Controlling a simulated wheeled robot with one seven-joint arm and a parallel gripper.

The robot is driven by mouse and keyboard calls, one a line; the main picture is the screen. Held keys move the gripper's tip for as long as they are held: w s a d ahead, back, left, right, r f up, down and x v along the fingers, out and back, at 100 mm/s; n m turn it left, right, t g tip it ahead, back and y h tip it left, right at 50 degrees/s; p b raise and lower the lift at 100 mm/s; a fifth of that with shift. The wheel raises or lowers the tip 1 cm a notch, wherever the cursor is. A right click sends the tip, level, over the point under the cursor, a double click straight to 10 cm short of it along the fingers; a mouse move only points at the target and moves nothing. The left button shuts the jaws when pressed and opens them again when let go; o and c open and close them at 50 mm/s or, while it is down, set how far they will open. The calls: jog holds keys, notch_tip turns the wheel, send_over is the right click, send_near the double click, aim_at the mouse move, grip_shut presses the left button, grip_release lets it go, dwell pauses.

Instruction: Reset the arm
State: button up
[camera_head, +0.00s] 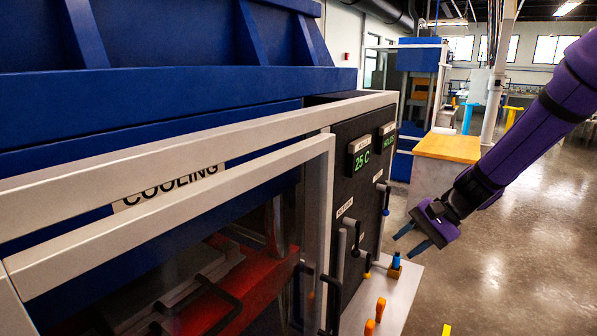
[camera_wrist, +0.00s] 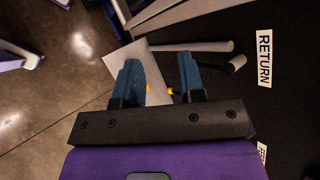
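My purple arm comes in from the upper right of the head view. My gripper (camera_head: 413,241) hangs at its end, to the right of the machine's black control panel (camera_head: 360,205). Its two blue fingers are apart with nothing between them. In the wrist view my gripper (camera_wrist: 167,80) also shows open, over a pale shelf (camera_wrist: 125,65) and beside a black panel surface with a "RETURN" label (camera_wrist: 265,57).
The blue machine marked "COOLING" (camera_head: 170,187) fills the left side, with a grey-framed door. Its panel reads 25 C (camera_head: 361,160) and carries several handles. A shelf (camera_head: 395,300) below holds orange and blue knobs. A wood-topped table (camera_head: 447,148) stands behind. Floor at right is clear.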

jog(key=s+d+r+n+t+h, duration=0.2)
jog(key=s+r, duration=0.6)
jog(key=s, duration=0.4)
jog(key=s+d+r+n+t+h, duration=0.3)
jog(key=s+d+r+n+h, duration=0.2)
jog(key=s, duration=0.7)
notch_tip(320, 180, up, 4)
jog(key=shift+s+f+n+h, duration=0.15)
jog(key=shift+f+n+h, duration=0.15)
jog(key=shift+h, duration=0.7)
jog(key=shift+a, duration=0.1)
